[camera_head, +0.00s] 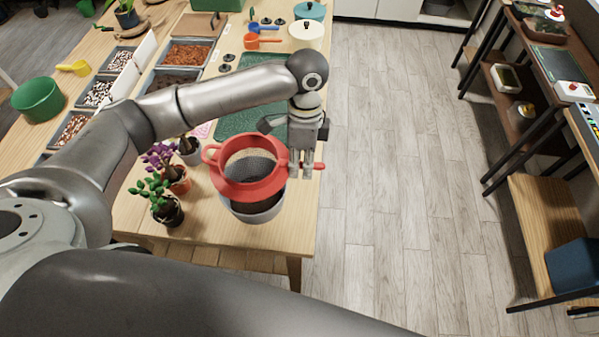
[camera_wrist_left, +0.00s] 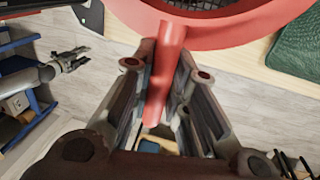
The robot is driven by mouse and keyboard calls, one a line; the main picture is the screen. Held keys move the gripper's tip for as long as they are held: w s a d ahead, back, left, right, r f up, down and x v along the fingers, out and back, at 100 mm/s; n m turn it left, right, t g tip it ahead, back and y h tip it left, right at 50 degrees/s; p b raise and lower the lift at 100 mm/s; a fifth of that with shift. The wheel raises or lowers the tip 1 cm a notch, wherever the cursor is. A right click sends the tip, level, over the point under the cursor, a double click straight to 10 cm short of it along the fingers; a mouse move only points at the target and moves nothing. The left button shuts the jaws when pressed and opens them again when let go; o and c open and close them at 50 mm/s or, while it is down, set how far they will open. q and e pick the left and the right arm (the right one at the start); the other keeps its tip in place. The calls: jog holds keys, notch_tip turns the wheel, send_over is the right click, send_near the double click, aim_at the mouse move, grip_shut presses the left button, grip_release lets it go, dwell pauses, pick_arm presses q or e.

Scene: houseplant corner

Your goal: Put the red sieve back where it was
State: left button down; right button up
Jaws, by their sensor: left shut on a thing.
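The red sieve (camera_head: 253,190) has a round rim, a dark mesh, a loop on its left side and a straight handle on its right. My left gripper (camera_head: 303,168) is shut on the handle, and its fingers lie on both sides of the handle in the left wrist view (camera_wrist_left: 160,95). The sieve is over a grey round pot (camera_head: 258,213) with dark contents near the table's front right corner. I cannot tell whether they touch. My right gripper (camera_wrist_left: 72,60) shows small in the left wrist view, its fingers apart and empty.
Two small potted plants, one purple-leaved (camera_head: 178,178) and one green-leaved (camera_head: 163,205), stand just left of the sieve. A green mat (camera_head: 235,122) lies behind it. Trays of pebbles and soil (camera_head: 187,54) stand farther back. The floor (camera_head: 400,180) right of the table is clear.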

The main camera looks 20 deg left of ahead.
pick_arm(q)
jog(key=shift+s+f, duration=0.2)
jog(key=shift+f, duration=0.05)
jog(key=f, duration=0.1)
jog(key=f+p, duration=0.1)
jog(key=f, duration=0.2)
jog(key=shift+s+p, duration=0.3)
pick_arm(e)
jog(key=shift+s+r, duration=0.75)
jog(key=shift+r, duration=0.1)
pick_arm(q)
jog(key=shift+f, duration=0.3)
pick_arm(e)
jog(key=shift+w+d, duration=0.1)
jog(key=shift+d, duration=0.15)
pick_arm(q)
jog(key=shift+f, duration=0.25)
jog(key=c, duration=1.4)
grip_release()
pick_arm(e)
jog(key=shift+w, duration=0.1)
